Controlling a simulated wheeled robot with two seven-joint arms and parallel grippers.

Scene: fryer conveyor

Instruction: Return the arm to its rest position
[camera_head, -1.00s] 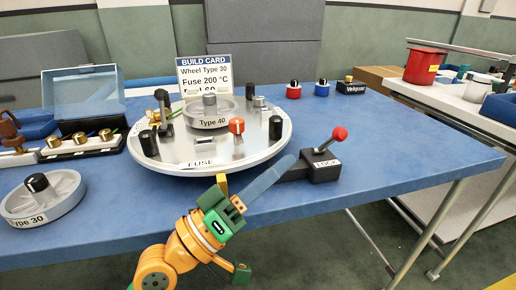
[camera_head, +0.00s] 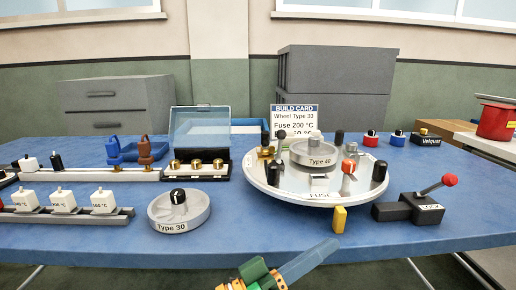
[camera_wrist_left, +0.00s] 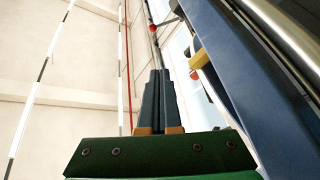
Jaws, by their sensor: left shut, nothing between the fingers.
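My left gripper (camera_head: 318,262) shows at the bottom of the head view, in front of the blue table's front edge and below its top. Its blue-grey fingers are shut together and hold nothing; the closed fingers (camera_wrist_left: 156,100) also show in the left wrist view. The arm behind it is mostly below the picture. The round silver turntable (camera_head: 315,190) stands on the table beyond the gripper, apart from it, with the Type 40 wheel (camera_head: 318,154) on it. My right gripper is not in view.
The blue table (camera_head: 260,235) has a lock lever box (camera_head: 412,209) at right and the Type 30 wheel (camera_head: 178,212) left of the turntable. Fuse blocks (camera_head: 63,202) stand in a rail farther left. A yellow tab (camera_head: 339,219) sticks out at the turntable's front.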

